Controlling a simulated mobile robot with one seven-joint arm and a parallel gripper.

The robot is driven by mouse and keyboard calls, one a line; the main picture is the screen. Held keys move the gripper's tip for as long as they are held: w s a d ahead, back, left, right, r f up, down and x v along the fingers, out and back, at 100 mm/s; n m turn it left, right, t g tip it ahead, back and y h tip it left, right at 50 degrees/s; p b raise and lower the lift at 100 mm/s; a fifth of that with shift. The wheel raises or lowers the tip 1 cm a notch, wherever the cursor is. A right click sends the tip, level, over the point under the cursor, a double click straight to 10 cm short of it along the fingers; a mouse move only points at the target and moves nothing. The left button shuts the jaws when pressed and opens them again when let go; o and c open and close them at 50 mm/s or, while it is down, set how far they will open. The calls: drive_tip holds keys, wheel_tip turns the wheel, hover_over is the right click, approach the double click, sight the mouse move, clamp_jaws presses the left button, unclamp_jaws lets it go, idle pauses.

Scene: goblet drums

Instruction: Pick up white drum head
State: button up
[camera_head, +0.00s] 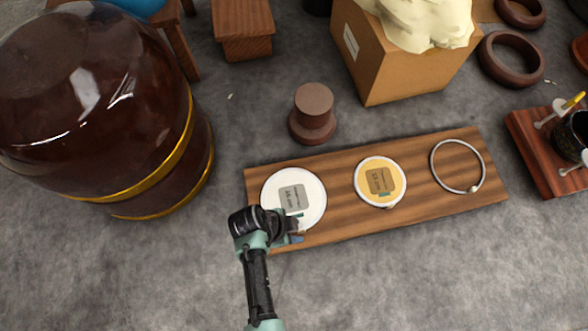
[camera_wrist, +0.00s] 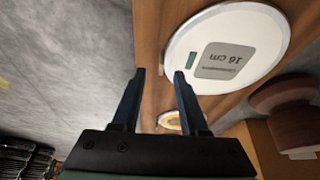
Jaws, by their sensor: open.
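The white drum head (camera_head: 309,187) is a flat white disc with a grey label, lying at the left end of a wooden board (camera_head: 335,190). In the wrist view the white drum head (camera_wrist: 262,72) shows a grey label reading 16 cm. My gripper (camera_head: 300,230) is at the lower edge of the disc in the head view, covering a little of it. In the wrist view my gripper (camera_wrist: 160,90) is open, with two dark fingers apart and nothing held between them. One fingertip appears close to the disc's rim; I cannot tell whether it touches.
A tan drum head (camera_head: 369,193) and a metal ring (camera_head: 436,166) lie farther right on the board. A brown spool-shaped block (camera_head: 313,103) stands behind the board. A large glossy drum (camera_head: 90,100) stands at left. A cardboard box (camera_head: 385,60) is behind. Floor in front is clear.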

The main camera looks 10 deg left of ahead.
sight(301, 230)
drive_tip(key=b+x, duration=0.2)
drive_tip(key=x, duration=0.1)
drive_tip(key=shift+w+f, duration=0.1)
drive_tip(key=shift+f, duration=0.05)
clamp_jaws()
